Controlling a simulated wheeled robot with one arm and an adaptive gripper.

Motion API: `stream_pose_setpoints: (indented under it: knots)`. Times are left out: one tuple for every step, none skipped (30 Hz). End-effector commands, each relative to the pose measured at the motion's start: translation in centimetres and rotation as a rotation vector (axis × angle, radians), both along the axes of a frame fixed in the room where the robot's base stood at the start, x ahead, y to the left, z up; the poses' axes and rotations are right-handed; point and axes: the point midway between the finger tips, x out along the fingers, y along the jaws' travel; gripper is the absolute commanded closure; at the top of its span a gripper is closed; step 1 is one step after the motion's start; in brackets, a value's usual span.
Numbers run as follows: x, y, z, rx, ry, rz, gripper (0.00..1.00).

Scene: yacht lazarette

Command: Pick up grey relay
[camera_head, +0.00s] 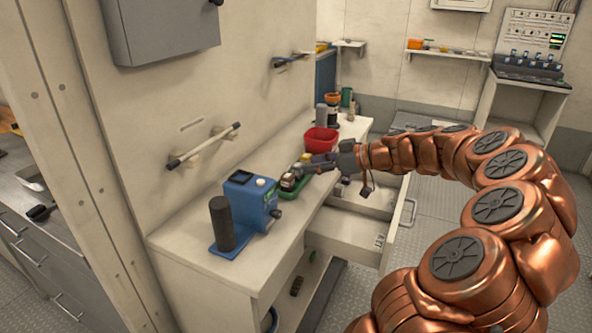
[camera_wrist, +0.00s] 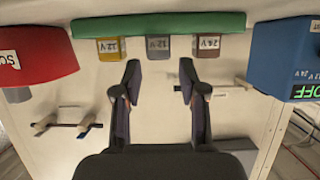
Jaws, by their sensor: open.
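The grey relay (camera_wrist: 158,48) is in the wrist view, upside down in the picture, as the middle one of three relays in a row along a green tray (camera_wrist: 160,24). A yellow relay (camera_wrist: 110,49) stands to its left and a brown relay (camera_wrist: 208,46) to its right, each with a printed label. My gripper (camera_wrist: 160,82) is open and empty, its fingers apart with the grey relay lined up between and beyond them. In the head view my gripper (camera_head: 302,168) is over the tray (camera_head: 298,188) on the bench, and I cannot make out the grey relay there.
A blue device (camera_head: 249,200) with a dark cylinder stands nearer on the bench. A red bin (camera_head: 320,140) is just behind the tray, with bottles and cups further back. Open drawers (camera_head: 345,235) jut out below my arm. A rail (camera_head: 204,146) is on the wall.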

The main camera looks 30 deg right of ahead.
Motion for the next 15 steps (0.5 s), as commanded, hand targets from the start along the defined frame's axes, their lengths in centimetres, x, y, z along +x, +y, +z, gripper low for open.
stream_pose_setpoints:
  knots:
    - [0.4, 0.4, -0.1, 0.001, 0.002, 0.004, 0.58]
    - [0.7, 0.5, -0.2, 0.001, 0.002, 0.004, 0.58]
    - [1.1, 0.7, -0.4, 0.000, 0.003, 0.004, 0.58]
    - [1.4, 0.8, -0.6, -0.001, 0.002, 0.004, 0.58]
    - [1.8, 1.0, -0.7, 0.000, 0.003, 0.004, 0.58]
    - [2.2, 1.2, -1.0, 0.001, 0.003, 0.003, 0.58]
    - [2.6, 1.4, -1.2, 0.002, 0.002, 0.004, 0.58]
    - [2.9, 1.6, -1.4, 0.002, 0.003, 0.005, 0.58]
    - [3.3, 1.8, -1.6, 0.003, 0.003, 0.006, 0.58]
    - [3.6, 2.0, -1.7, 0.003, 0.002, 0.005, 0.58]
    - [3.8, 2.1, -1.8, 0.001, 0.002, 0.005, 0.58]
    - [4.0, 2.2, -2.0, 0.001, 0.002, 0.004, 0.58]
    - [4.1, 2.2, -2.1, 0.000, 0.001, 0.003, 0.58]
    - [4.2, 2.2, -2.1, 0.001, 0.002, 0.001, 0.58]
    - [4.3, 2.3, -2.2, 0.001, 0.002, 0.001, 0.58]
